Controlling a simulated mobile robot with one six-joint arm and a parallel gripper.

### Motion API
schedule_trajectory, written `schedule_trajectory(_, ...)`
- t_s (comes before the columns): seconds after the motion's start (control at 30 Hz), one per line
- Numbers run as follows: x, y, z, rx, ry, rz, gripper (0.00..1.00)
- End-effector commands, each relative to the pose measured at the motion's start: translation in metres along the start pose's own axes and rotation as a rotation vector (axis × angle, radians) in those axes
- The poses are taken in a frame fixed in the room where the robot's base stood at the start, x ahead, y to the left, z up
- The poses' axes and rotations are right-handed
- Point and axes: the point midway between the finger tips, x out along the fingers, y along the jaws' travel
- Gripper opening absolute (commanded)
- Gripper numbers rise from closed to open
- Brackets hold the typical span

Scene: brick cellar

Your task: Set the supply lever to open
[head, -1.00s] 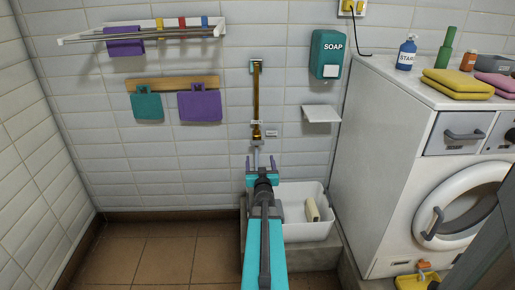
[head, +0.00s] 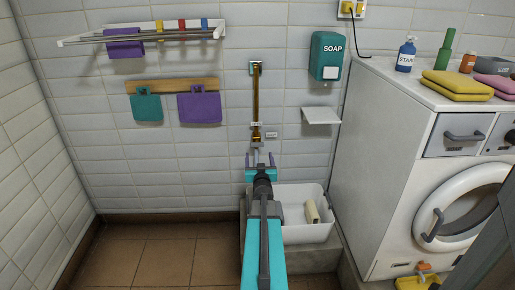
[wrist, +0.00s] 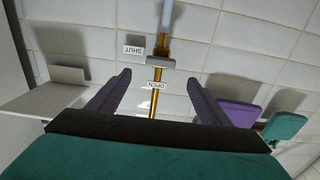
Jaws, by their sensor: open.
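The supply lever appears as a grey bar (wrist: 161,63) across the brass pipe (wrist: 154,105) in the wrist view, where the picture is upside down. The OPEN label (wrist: 157,85) lies on the pipe line and the SHUT label (wrist: 133,50) beside it. In the head view, the pipe (head: 256,90) runs down the tiled wall, with the OPEN label (head: 256,125) and the SHUT label (head: 271,135) near its lower end. My gripper (head: 260,156) is open just below them. In the wrist view, its purple fingers (wrist: 160,88) are apart and empty, the lever seen beyond their tips.
A white basin (head: 300,232) holding a pale block stands below my gripper. A small wall shelf (head: 320,114) and a soap dispenser (head: 327,55) are right of the pipe. Hanging cloths (head: 200,106) are to its left. A washing machine (head: 385,170) stands at right.

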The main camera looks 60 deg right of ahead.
Motion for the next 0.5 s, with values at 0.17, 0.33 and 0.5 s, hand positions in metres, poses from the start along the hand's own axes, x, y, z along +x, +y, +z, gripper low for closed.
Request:
schedule_trajectory(0.17, 0.018, 0.0, 0.001, 0.0, 0.0, 0.0, 0.72)
schedule_trajectory(0.33, 0.033, 0.0, 0.0, 0.0, 0.001, -0.001, 0.72)
schedule_trajectory(0.5, 0.048, 0.0, 0.0, 0.0, 0.001, -0.001, 0.72)
